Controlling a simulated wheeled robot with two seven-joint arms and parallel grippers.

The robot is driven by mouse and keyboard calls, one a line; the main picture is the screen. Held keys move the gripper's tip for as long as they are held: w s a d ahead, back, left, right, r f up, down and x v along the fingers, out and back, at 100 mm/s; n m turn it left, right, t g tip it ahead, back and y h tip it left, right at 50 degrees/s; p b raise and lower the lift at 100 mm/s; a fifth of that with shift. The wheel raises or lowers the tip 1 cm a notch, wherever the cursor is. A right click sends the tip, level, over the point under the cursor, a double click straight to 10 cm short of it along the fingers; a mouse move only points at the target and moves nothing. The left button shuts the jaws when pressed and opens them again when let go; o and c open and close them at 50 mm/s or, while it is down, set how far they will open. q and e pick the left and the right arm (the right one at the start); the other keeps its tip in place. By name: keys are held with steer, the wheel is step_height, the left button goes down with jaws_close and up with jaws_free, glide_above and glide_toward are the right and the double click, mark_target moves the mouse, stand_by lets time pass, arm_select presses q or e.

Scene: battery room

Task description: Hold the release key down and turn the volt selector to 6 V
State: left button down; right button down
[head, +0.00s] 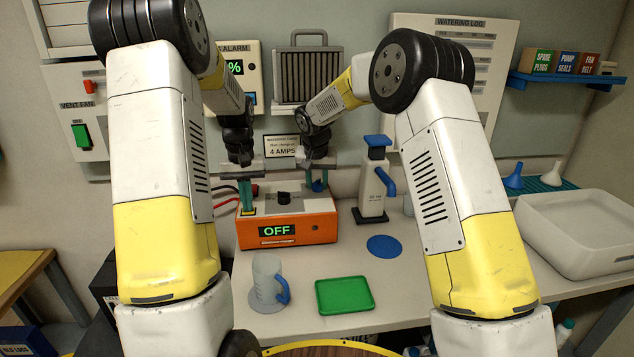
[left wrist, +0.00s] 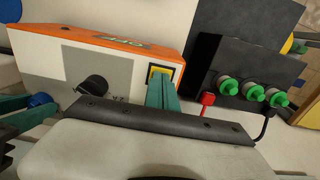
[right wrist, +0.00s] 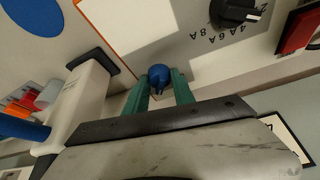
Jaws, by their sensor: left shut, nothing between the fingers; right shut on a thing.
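The orange charger (head: 290,236) stands on the bench with its display reading OFF. My left gripper (head: 247,208) is shut and empty, fingertips pointing down at the yellow-edged release key (left wrist: 151,72) on the charger's top. In the left wrist view the fingertips (left wrist: 161,88) overlap the key; I cannot tell how far it is pressed. My right gripper (head: 317,184) is shut on the blue volt selector knob (right wrist: 159,74) at the charger's right end. The knob sits between both fingers in the right wrist view. Its volt markings are hidden.
A black amp dial (head: 284,198) sits between my grippers on the charger. Red and black cables lie left of it. A grey bottle (head: 373,195) with a blue handle stands to the right. A clear jug (head: 266,285), green tray (head: 344,296) and blue disc (head: 384,246) are in front.

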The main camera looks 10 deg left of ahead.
steer(key=n+y, duration=0.1)
steer(key=n, duration=0.1)
steer(key=n+y, duration=0.1)
steer(key=n, duration=0.2)
steer(key=shift+d+g, duration=0.2)
steer(key=shift+g, duration=0.1)
steer(key=shift+w+n+g+y, duration=0.1)
steer(key=shift+n+g+y, duration=0.45)
steer(key=shift+n, duration=1.75)
steer(key=c, duration=1.1)
jaws_free()
